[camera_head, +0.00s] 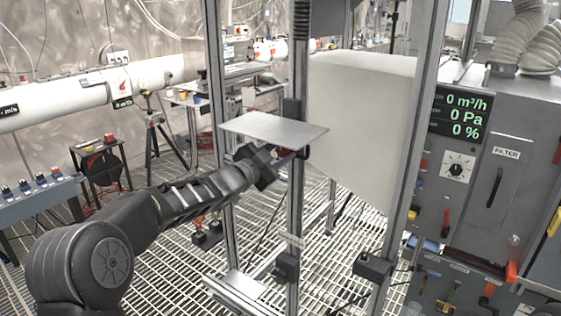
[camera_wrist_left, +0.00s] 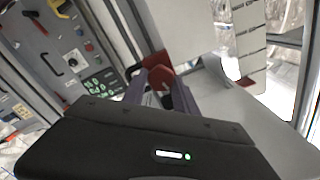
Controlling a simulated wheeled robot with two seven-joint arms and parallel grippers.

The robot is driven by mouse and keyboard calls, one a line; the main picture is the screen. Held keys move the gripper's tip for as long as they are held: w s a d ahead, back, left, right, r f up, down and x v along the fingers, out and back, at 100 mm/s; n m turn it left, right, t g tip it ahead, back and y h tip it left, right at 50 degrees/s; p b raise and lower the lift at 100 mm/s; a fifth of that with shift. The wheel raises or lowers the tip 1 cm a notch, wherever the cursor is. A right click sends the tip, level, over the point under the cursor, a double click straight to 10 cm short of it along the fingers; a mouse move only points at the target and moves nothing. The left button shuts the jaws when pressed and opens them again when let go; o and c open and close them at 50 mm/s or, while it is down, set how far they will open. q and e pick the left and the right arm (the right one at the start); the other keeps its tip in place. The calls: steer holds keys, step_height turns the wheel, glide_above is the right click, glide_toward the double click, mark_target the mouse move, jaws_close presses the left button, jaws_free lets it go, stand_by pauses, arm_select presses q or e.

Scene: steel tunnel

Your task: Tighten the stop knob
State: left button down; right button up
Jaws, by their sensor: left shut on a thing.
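The stop knob is a small red knob (camera_wrist_left: 161,76) that shows between the two fingertips in the left wrist view. My left gripper (camera_wrist_left: 158,88) is shut on it; its palm fills the bottom of that view. In the head view my left gripper (camera_head: 287,157) is at the upright post (camera_head: 297,200), just under a flat grey plate (camera_head: 273,130). There the knob is mostly hidden by the gripper and post. My right gripper is in neither view.
A large white block (camera_head: 355,125) stands behind the frame. A grey cabinet with a green readout (camera_head: 460,114) and levers stands at right. A second metal post (camera_head: 218,130) rises left of the gripper. Open grating floor (camera_head: 180,260) lies below the arm.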

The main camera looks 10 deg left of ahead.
arm_select(q)
steer(key=shift+f+m+b, duration=0.1)
steer(key=shift+m+b, duration=0.95)
steer(key=shift+m, duration=0.65)
steer(key=c, duration=1)
jaws_free()
steer(key=shift+o, duration=0.2)
steer(key=shift+s+a, duration=0.2)
steer(key=shift+s, duration=0.3)
steer(key=b+v, duration=0.1)
steer(key=v, duration=0.5)
steer(key=shift+s+b, duration=0.35)
steer(key=shift+b, duration=0.05)
